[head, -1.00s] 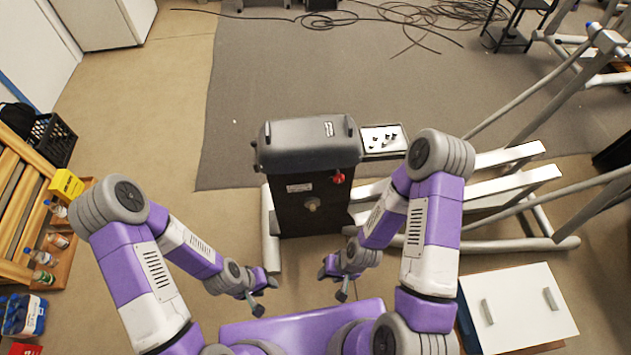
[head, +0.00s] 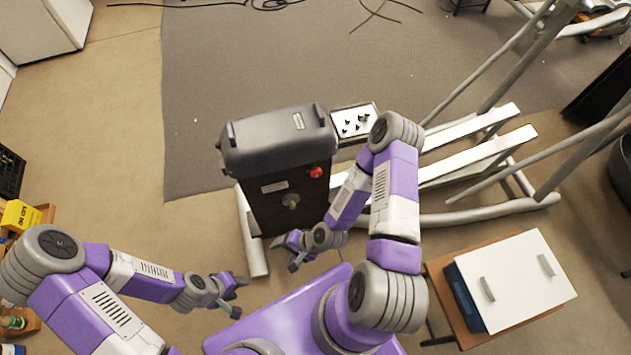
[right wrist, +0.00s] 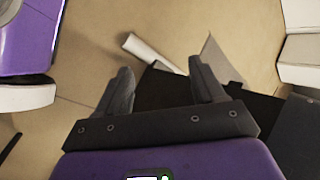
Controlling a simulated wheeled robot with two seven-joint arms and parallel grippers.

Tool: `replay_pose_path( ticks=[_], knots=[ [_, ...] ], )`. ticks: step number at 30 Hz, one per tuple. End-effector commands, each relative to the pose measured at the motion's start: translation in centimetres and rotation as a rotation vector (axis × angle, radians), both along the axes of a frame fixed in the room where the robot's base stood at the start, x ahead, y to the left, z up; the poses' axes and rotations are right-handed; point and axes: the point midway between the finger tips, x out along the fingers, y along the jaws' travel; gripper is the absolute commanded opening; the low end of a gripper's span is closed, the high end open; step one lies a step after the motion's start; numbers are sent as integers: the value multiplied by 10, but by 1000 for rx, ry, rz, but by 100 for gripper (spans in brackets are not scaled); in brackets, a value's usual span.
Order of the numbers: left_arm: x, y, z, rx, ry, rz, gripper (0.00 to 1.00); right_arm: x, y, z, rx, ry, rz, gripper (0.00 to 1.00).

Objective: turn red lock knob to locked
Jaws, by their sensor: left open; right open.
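The red lock knob (head: 316,172) sits on the upper right of the front panel of the black elliptical housing (head: 262,203). Its lock marking is too small to read. My right gripper (head: 292,255) is open and empty, below the panel and apart from the knob. In the right wrist view the right gripper's fingers (right wrist: 164,90) are spread, with floor and a dark surface beyond; the knob is not visible there. My left gripper (head: 238,296) is open and empty, low and left of the housing.
A tray of small black parts (head: 352,122) is at the housing's right. Silver elliptical rails (head: 480,160) extend right. A yellow box (head: 20,216) is at far left. The floor left of the housing is clear.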

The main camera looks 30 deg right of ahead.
Motion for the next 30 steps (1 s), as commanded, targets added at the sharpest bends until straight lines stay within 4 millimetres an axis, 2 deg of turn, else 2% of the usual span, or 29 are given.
replay_pose_path(
  ticks=[1, 5, 7, 11, 12, 15, 18, 21, 25, 30],
  knots=[
    [0, 0, -18, 0, 0, 1, 47, 10, 0, -17, 98, 5, -157, 68],
    [0, 0, -40, 0, 0, 1, 47, 46, -11, -25, 372, -13, -554, 68],
    [0, 0, -51, 0, 0, 1, 47, 66, -28, -25, 541, -36, -770, 68],
    [0, 0, -71, 0, 0, 1, 47, 95, -77, -18, 874, -107, -1128, 68],
    [0, 0, -76, 0, 0, 1, 47, 100, -95, -15, 972, -136, -1220, 68],
    [0, 0, -87, 0, 0, 1, 47, 105, -137, -8, 1191, -215, -1392, 68],
    [0, 0, -93, 0, 0, 1, 47, 103, -170, -1, 1356, -285, -1494, 68],
    [0, 0, -96, 0, 0, 1, 47, 101, -189, 3, 1453, -331, -1543, 68],
    [0, 0, -97, 0, 0, 1, 47, 106, -198, 6, 1494, -349, -1557, 68],
    [0, 0, -102, 0, 0, 1, 47, 131, -203, 6, 1493, -350, -1555, 68]
  ],
)
